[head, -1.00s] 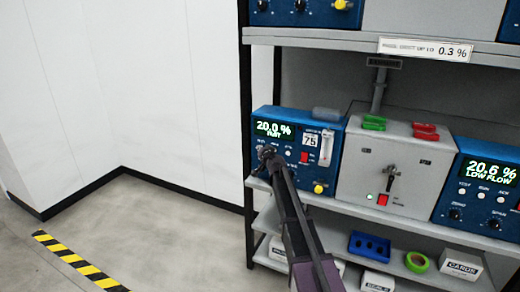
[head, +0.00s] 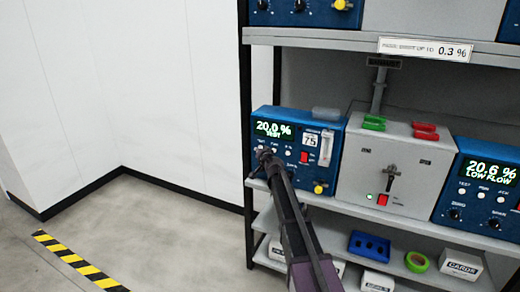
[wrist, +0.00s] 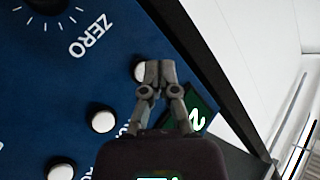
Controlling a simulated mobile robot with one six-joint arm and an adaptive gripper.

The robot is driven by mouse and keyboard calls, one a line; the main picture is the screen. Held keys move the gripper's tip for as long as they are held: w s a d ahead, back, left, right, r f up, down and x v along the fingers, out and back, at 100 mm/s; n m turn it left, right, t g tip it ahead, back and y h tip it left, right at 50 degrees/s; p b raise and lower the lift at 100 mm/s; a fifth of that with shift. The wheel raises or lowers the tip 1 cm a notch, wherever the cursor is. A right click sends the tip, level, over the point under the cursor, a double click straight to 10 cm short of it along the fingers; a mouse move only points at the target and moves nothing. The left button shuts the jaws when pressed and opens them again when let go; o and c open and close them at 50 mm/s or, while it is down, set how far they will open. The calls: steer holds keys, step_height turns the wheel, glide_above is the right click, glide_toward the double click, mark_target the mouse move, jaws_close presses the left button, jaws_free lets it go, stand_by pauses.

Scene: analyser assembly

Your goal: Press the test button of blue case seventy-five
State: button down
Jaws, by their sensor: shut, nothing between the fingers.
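Blue case seventy-five (head: 285,185) stands at the left end of the middle shelf, with a "75" label (head: 310,139). Its display (head: 274,129) reads 20.0 % with TEST below. My gripper (head: 264,155) is shut and empty, at the left end of the case's button row. In the wrist view, my gripper's closed fingertips (wrist: 159,68) overlap the edge of the end white button (wrist: 139,72), the test button by its place. They look to be at the panel; the exact contact is hidden. Two other white buttons (wrist: 102,121) are clear of the fingers. The ZERO knob (wrist: 47,5) is beyond.
A grey unit (head: 353,190) with a lever and red switch stands right of the case. Another blue case (head: 475,205) reading 20.6 % LOW FLOW is farther right. A dark rack post (head: 246,100) is close on the left. Floor (head: 170,235) to the left is free.

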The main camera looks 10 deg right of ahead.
steer(key=shift+s+a, duration=0.75)
steer(key=shift+s, duration=0.3)
steer(key=shift+s+a, duration=0.7)
steer(key=shift+s, duration=0.3)
steer(key=s+a+f+n+g, duration=0.1)
steer(key=s+f+n+g, duration=0.2)
steer(key=s, duration=0.4)
steer(key=s+a+f+n+g+y, duration=0.1)
steer(key=s+a+f+g, duration=0.15)
steer(key=s+f, duration=0.4)
steer(key=s+a+f+n+g, duration=0.15)
steer(key=s+g, duration=0.25)
steer(key=s, duration=0.5)
steer(key=s+d+f+g+h, duration=0.2)
steer(key=s+d+g, duration=0.1)
steer(key=s, duration=0.8)
steer(key=s+d+f+g+h, duration=0.2)
steer(key=s+d+f+g, duration=0.15)
steer(key=s, duration=0.65)
step_height(320, 180, up, 14)
steer(key=p, duration=1.3)
steer(key=shift+a+f, duration=0.15)
steer(key=shift+a, duration=0.2)
